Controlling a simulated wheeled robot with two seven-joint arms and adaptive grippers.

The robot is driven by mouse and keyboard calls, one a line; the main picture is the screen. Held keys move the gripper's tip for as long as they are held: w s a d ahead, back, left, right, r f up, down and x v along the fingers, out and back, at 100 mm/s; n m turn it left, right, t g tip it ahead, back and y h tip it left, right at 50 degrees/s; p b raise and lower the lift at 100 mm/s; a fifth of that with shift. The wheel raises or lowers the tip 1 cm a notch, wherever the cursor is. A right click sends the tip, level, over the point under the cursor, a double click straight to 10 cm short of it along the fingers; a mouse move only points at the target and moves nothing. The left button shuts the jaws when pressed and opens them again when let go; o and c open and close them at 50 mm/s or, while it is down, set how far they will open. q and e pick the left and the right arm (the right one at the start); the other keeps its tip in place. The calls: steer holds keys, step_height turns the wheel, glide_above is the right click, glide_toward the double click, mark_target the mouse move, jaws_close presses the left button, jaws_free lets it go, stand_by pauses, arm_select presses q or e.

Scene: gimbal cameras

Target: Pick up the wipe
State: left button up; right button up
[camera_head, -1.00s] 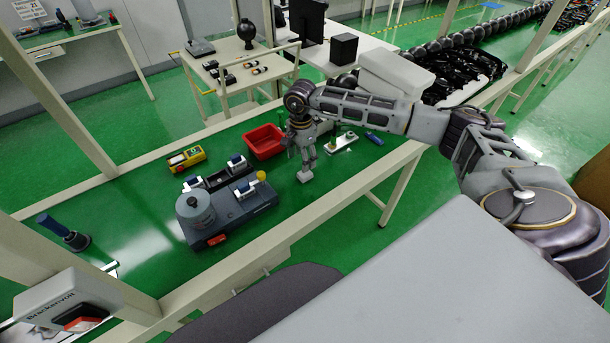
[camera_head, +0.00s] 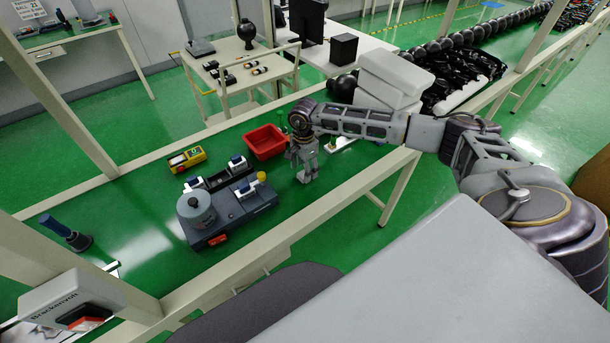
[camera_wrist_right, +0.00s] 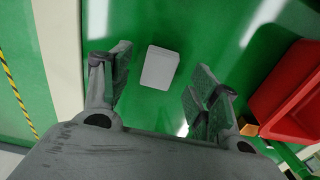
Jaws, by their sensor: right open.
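The wipe (camera_wrist_right: 160,67) is a small light-grey rectangle lying flat on the green table top. In the right wrist view it sits beyond and between the fingertips. My right gripper (camera_wrist_right: 160,85) is open and empty, with its fingers to either side of the wipe's line and apart from it. In the head view my right gripper (camera_head: 306,172) points down over the table, right of the red bin, and largely hides the wipe there. My left gripper is not in view.
A red bin (camera_head: 265,142) stands just left of the gripper; it also shows at the right in the right wrist view (camera_wrist_right: 290,92). A grey device (camera_head: 228,212) stands nearer on the table, with a yellow tool (camera_head: 187,159) behind. The table's pale frame edge (camera_wrist_right: 60,60) runs close by.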

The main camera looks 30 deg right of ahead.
step_height(320, 180, down, 2)
steer(key=shift+f, duration=0.1)
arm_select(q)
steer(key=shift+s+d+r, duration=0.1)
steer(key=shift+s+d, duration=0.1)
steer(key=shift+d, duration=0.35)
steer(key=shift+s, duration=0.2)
arm_select(e)
steer(key=shift+c, duration=0.2)
